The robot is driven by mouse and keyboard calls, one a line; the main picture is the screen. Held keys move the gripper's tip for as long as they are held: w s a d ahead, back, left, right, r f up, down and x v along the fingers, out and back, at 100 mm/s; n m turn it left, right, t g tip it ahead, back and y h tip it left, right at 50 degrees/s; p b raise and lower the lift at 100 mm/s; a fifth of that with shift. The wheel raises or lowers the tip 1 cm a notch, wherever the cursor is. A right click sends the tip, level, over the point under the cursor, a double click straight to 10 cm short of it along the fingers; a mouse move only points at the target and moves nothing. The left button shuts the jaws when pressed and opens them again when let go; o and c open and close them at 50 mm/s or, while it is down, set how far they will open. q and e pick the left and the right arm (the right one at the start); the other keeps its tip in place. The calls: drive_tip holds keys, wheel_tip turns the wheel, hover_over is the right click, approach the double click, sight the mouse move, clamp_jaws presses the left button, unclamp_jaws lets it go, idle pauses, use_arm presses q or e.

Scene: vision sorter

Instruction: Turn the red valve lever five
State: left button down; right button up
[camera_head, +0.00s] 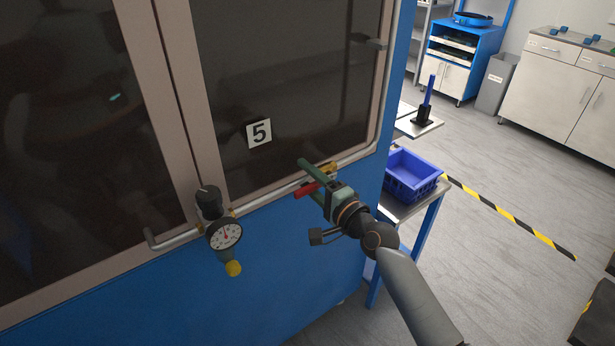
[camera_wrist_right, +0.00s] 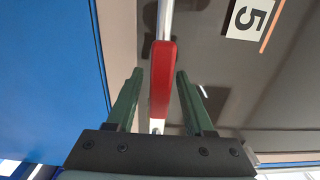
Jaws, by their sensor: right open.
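The red valve lever (camera_head: 306,190) sits on the pipe below the "5" label (camera_head: 259,133) on the cabinet front. My right gripper (camera_head: 305,175) is at the lever, its fingers pointing toward the pipe. In the right wrist view the red lever (camera_wrist_right: 162,80) lies lengthwise between the two green fingers of the right gripper (camera_wrist_right: 156,85). The fingers are open, with a visible gap on each side of the lever. The "5" label (camera_wrist_right: 250,18) also shows there at the upper right. My left gripper is out of view.
A pressure gauge (camera_head: 225,235) with a black knob and yellow cap hangs on the pipe to the left. A blue crate (camera_head: 412,177) stands on a side table right of the cabinet. A yellow-black floor strip (camera_head: 510,218) crosses the open floor.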

drive_tip(key=v, duration=1.2)
drive_tip(key=shift+s+d, duration=0.15)
drive_tip(key=shift+s, duration=0.05)
drive_tip(key=shift+f, duration=0.1)
